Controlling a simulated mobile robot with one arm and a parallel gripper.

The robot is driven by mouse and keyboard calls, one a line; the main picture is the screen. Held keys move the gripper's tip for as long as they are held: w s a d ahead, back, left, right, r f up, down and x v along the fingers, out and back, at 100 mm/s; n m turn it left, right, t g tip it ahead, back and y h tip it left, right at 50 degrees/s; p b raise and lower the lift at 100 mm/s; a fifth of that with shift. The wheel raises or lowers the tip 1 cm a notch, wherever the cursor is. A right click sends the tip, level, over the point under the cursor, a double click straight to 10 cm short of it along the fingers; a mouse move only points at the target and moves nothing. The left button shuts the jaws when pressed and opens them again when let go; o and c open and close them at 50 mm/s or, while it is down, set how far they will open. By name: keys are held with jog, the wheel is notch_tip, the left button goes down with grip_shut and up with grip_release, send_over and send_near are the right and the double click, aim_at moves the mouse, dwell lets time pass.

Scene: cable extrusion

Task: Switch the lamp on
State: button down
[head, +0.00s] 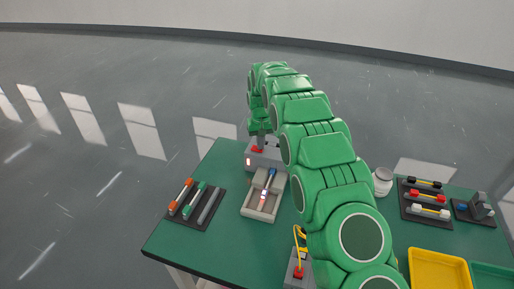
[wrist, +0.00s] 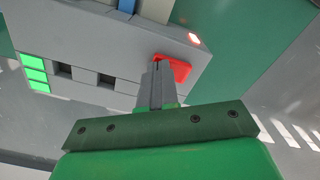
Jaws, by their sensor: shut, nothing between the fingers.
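No plain desk lamp shows that I can name with certainty. My gripper (wrist: 157,66) is shut and empty, pointing at the box. Its fingertips overlap the red button in the wrist view; I cannot tell whether they touch it. In the head view my gripper (head: 261,143) is over the top of the box. Three lit green squares (wrist: 35,75) show on the box's side.
A beige tray (head: 248,208) with a blue-ended rod stands in front of the box. A dark rack (head: 190,222) with coloured rods is at left. A grey block with a yellow part (head: 301,238) is near the front. A white jar (head: 382,182) and yellow bin (head: 438,270) are right.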

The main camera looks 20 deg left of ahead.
jog(key=shift+r, duration=3.45)
jog(key=shift+d, duration=0.1)
jog(key=s+d+r+m, duration=0.1)
jog(key=s+d+r, duration=0.2)
jog(key=d+r, duration=0.35)
jog(key=s+d+r+m, duration=0.1)
jog(key=s+d+r, duration=0.3)
jog(key=d, duration=0.5)
jog(key=s+d+r+m+g, duration=0.1)
jog(key=s+d+r, duration=0.4)
jog(key=s+d, duration=0.75)
jog(key=s+d+f+m, duration=0.1)
jog(key=s+d, duration=0.2)
jog(key=s, duration=0.8)
jog(key=s+d+f+m, duration=0.1)
jog(key=s+d, duration=0.3)
jog(key=s, duration=0.6)
jog(key=s+d+f+m, duration=0.1)
jog(key=s+d, duration=0.3)
jog(key=s, duration=0.7)
jog(key=shift+s+g, duration=0.35)
jog(key=shift+g, duration=0.05)
